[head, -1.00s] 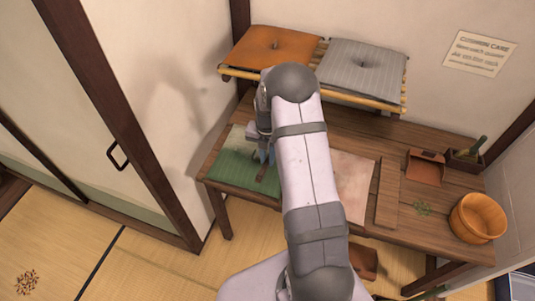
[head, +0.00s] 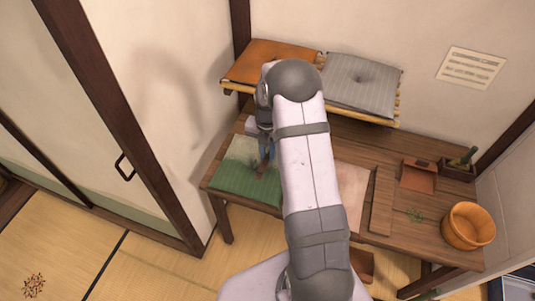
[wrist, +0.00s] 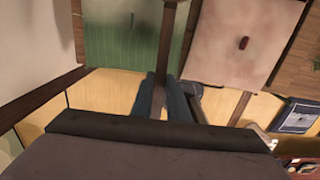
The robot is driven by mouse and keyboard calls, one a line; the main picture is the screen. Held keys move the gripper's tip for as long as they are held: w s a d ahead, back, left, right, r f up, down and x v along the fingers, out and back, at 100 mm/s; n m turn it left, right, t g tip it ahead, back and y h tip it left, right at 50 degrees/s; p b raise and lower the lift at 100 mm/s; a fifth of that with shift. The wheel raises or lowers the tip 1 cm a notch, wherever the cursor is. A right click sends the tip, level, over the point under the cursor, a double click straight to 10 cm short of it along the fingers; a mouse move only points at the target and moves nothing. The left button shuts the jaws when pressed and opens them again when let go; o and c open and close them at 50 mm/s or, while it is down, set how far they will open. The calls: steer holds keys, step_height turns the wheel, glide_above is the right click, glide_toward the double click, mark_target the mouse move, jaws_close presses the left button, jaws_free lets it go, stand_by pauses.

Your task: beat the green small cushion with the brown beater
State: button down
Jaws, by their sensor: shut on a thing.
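The green small cushion (head: 240,184) lies flat on the left end of the wooden table, its far part pale and dusty-looking with a dark smudge. It also shows at the top of the wrist view (wrist: 112,42). My gripper (head: 266,150) is over the cushion's right part, shut on the brown beater (wrist: 163,60). The beater's handle runs up from between the fingers in the wrist view, over the cushion's right edge. In the head view only a short brown piece shows below the fingers. The beater's far end is out of the wrist view, and I cannot tell whether it touches the cushion.
A pale pinkish cushion (wrist: 235,45) with a dark red spot lies right of the green one, partly behind my arm. A rack above holds an orange cushion (head: 268,62) and a grey cushion (head: 362,82). A dustpan (head: 418,176) and wooden tub (head: 467,226) stand at right.

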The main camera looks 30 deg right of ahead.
step_height(320, 180, down, 10)
steer(key=b, duration=0.6)
steer(key=shift+r+b, duration=0.2)
steer(key=shift+b, duration=0.2)
step_height(320, 180, up, 10)
steer(key=p, duration=0.7)
steer(key=shift+f, duration=0.1)
steer(key=shift+f, duration=0.1)
steer(key=shift+a+f, duration=0.15)
steer(key=shift+a, duration=0.05)
steer(key=w+a+f+n+b, duration=0.1)
steer(key=w+a+f+b, duration=0.1)
steer(key=a, duration=0.3)
steer(key=w+a+f+n+b, duration=0.2)
steer(key=a+b, duration=0.1)
steer(key=a, duration=0.1)
steer(key=shift+m+t+h, duration=0.3)
steer(key=shift+t+h, duration=0.2)
steer(key=shift+t, duration=0.3)
steer(key=w+r, duration=0.2)
steer(key=w, duration=0.1)
steer(key=w+a, duration=0.1)
steer(key=shift+w+r+b, duration=0.2)
steer(key=shift+r+b, duration=0.15)
steer(key=shift+r, duration=0.05)
